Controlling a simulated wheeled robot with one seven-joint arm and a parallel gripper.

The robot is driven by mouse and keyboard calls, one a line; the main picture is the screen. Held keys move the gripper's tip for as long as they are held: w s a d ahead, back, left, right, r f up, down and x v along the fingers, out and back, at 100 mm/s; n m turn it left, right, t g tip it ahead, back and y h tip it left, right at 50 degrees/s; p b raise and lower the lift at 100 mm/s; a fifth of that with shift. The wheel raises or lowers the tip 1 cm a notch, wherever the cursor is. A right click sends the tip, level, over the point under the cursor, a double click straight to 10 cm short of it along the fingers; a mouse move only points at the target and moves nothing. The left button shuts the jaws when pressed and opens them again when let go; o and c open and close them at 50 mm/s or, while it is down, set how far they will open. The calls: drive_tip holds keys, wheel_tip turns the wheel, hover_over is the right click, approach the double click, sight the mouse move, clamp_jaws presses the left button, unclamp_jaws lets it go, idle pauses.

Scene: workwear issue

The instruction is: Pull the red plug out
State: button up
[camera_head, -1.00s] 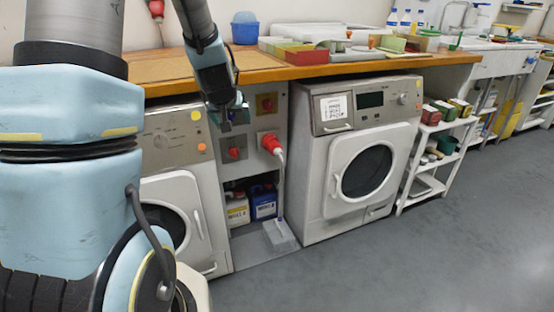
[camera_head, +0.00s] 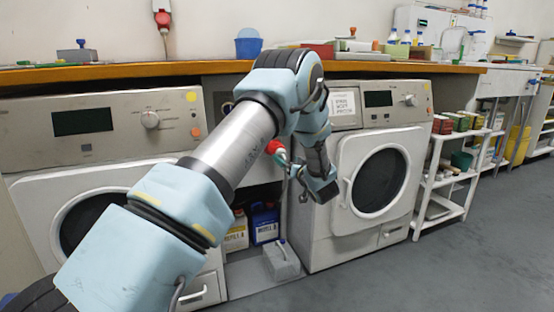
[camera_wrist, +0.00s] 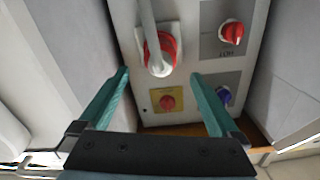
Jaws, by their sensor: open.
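The red plug (camera_wrist: 162,48) sits in a panel between the two washing machines, with a pale grey cable running from it to the top of the wrist view. It also shows in the head view (camera_head: 276,147), partly hidden by my arm. My gripper (camera_wrist: 160,74) is open and empty. Its two teal fingers stand to either side below the plug in the wrist view, apart from it. In the head view my gripper (camera_head: 307,190) hangs low in front of the right machine's left edge.
The panel also bears a red rotary switch (camera_wrist: 232,32), a red button on yellow (camera_wrist: 168,103) and a blue switch (camera_wrist: 224,96). The left washer (camera_head: 105,140) and right washer (camera_head: 377,170) flank it. A blue canister (camera_head: 265,222) stands below. The grey floor is clear in front.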

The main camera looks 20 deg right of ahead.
drive_tip(key=w, duration=0.3)
drive_tip(key=w+a+b, duration=0.1)
drive_tip(key=w, duration=0.2)
drive_tip(key=w+b, duration=0.1)
drive_tip(key=w, duration=0.3)
drive_tip(key=shift+w+a, duration=0.1)
drive_tip(key=shift+a, duration=0.05)
drive_tip(key=shift+r, duration=0.1)
clamp_jaws()
idle(0.3)
